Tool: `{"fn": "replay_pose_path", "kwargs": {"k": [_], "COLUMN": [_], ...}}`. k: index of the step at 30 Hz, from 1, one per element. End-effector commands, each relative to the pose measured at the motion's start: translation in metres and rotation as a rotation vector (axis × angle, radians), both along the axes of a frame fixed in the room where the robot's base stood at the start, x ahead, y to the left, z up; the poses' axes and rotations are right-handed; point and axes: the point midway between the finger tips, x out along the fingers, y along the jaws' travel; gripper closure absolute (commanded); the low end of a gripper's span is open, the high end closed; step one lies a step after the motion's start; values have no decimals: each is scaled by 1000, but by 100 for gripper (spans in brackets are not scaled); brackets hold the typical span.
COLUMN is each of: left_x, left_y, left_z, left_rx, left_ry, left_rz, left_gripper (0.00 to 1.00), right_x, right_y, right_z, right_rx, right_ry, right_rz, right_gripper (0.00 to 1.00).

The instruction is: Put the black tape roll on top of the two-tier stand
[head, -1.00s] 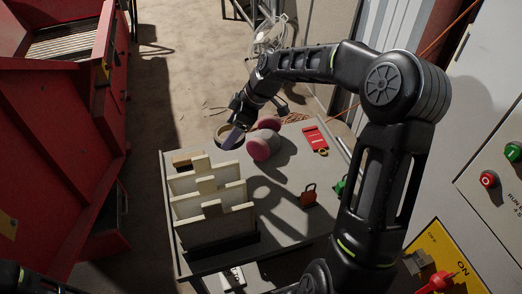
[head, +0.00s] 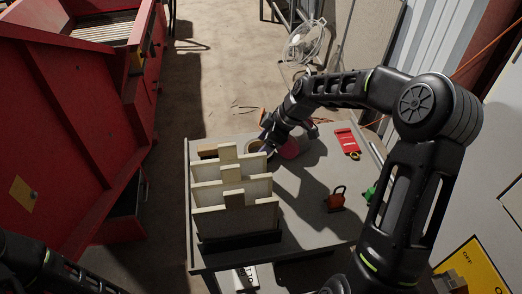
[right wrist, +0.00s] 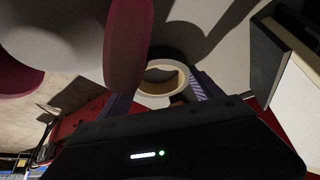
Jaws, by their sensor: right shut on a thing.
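A ring-shaped tape roll (head: 254,145) sits near the far edge of the table, behind the stepped stand; its visible side looks pale with a tan inside, and no black shows clearly. My right gripper (head: 268,147) is shut on it. In the right wrist view the roll (right wrist: 165,78) is between the two fingers. The cream stepped stand (head: 236,215), with upright panels on a black base, stands at the table's left; I cannot tell whether it is the two-tier stand. Its side shows in the right wrist view (right wrist: 290,80). My left gripper is out of view.
Pink-and-grey ear defenders (head: 290,149) lie right beside the right gripper and fill the upper left of the wrist view. A red tag (head: 346,141), a red-brown padlock (head: 336,202) and a green item (head: 370,194) are on the right. The table's middle (head: 300,215) is clear.

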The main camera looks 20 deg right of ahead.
Motion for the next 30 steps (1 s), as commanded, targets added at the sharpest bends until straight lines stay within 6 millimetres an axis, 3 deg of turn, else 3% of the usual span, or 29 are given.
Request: {"fn": "replay_pose_path", "kwargs": {"k": [11,12,20,30], "left_x": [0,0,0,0], "left_y": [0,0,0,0], "left_z": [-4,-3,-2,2], "left_rx": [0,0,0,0], "left_ry": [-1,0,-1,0], "left_rz": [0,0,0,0], "left_gripper": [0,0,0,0], "right_x": [0,0,0,0], "right_y": [0,0,0,0], "right_z": [-4,-3,-3,2], "right_rx": [0,0,0,0], "right_ry": [0,0,0,0], "right_rz": [1,1,1,1], "right_gripper": [66,23,3,3]}}
